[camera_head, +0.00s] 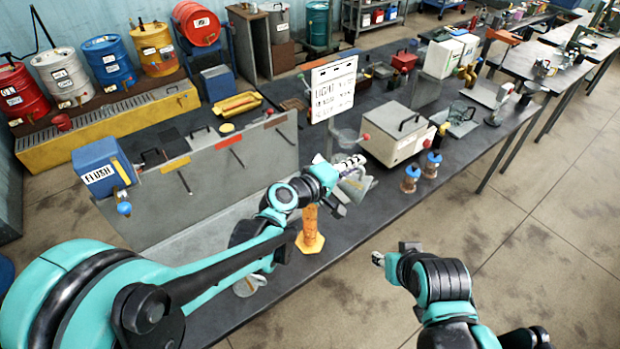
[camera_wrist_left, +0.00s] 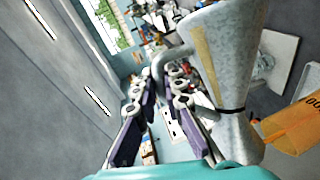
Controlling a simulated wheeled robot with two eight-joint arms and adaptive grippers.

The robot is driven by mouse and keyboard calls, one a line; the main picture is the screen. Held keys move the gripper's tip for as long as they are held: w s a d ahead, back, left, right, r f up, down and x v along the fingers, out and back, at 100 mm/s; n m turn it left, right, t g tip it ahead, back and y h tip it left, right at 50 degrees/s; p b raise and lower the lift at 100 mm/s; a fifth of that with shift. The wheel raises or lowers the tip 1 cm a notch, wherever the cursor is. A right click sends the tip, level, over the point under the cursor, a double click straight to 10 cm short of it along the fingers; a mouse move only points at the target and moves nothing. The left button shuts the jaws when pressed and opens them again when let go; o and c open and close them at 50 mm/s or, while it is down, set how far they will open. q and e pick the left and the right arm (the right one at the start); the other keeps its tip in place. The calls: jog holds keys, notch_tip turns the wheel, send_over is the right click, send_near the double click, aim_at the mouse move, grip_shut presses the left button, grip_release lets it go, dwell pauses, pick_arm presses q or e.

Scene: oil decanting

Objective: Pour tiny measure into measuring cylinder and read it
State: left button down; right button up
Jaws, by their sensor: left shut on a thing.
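My left gripper (camera_head: 343,176) is shut on a grey metal measure (camera_head: 358,187) and holds it above the table. In the left wrist view the measure (camera_wrist_left: 222,60) is large and tilted, with its handle between the fingers (camera_wrist_left: 162,95). An orange measuring cylinder (camera_head: 310,232) stands upright on the table, just below and left of the held measure. Part of the cylinder (camera_wrist_left: 292,128) shows beside the measure in the left wrist view. The measure's inside and any liquid are hidden. My right gripper (camera_head: 379,259) is over the floor, away from the table; its jaw gap is unclear.
A grey trough-like bench (camera_head: 215,190) with a blue FLUSH box (camera_head: 102,167) stands left. A white sign (camera_head: 333,88) stands behind the measure. A white box (camera_head: 397,135) and two blue-topped jars (camera_head: 411,178) stand to the right. Coloured drums line the back left.

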aim_at(363, 195)
pick_arm(q)
jog(key=shift+w+a+r+n+h, duration=0.3)
jog(key=shift+a+r+n, duration=0.25)
jog(key=shift+r, duration=0.1)
jog(key=shift+w+a+r+n+h, duration=0.3)
jog(key=shift+a+r+n, duration=0.15)
jog(key=shift+a+r, duration=0.15)
dwell(4.2)
